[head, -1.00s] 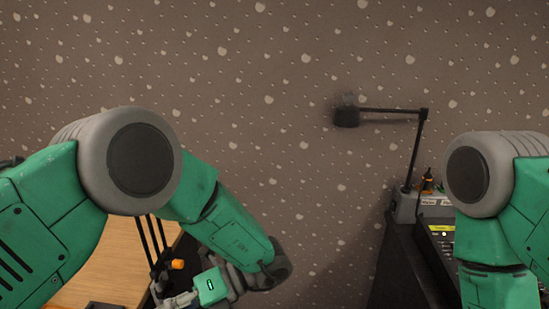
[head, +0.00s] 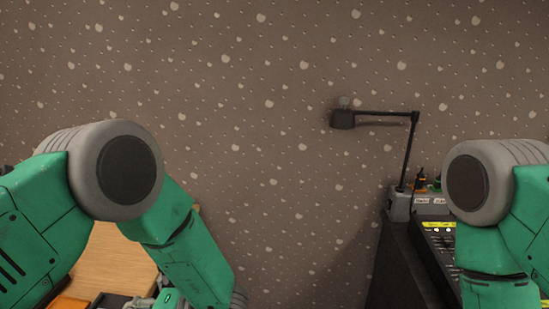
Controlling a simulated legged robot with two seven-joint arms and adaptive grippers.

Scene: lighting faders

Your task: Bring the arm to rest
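My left arm comes in from the left, green with a grey joint, and slopes down to the bottom edge of the head view. Only a small grey-green part near its end shows at the bottom, and the fingertips are out of the picture. My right arm stands at the right edge, bent downward, and its gripper is also out of the picture. The lighting console (head: 440,241), black with yellow labels and small white marks, is partly hidden behind my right arm.
A black desk lamp (head: 413,150) rises from a grey base (head: 398,204) at the console's far end. A wooden table (head: 112,262) lies at the lower left, with an orange item (head: 68,303) and dark items at its front. A speckled brown wall (head: 270,60) fills the back.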

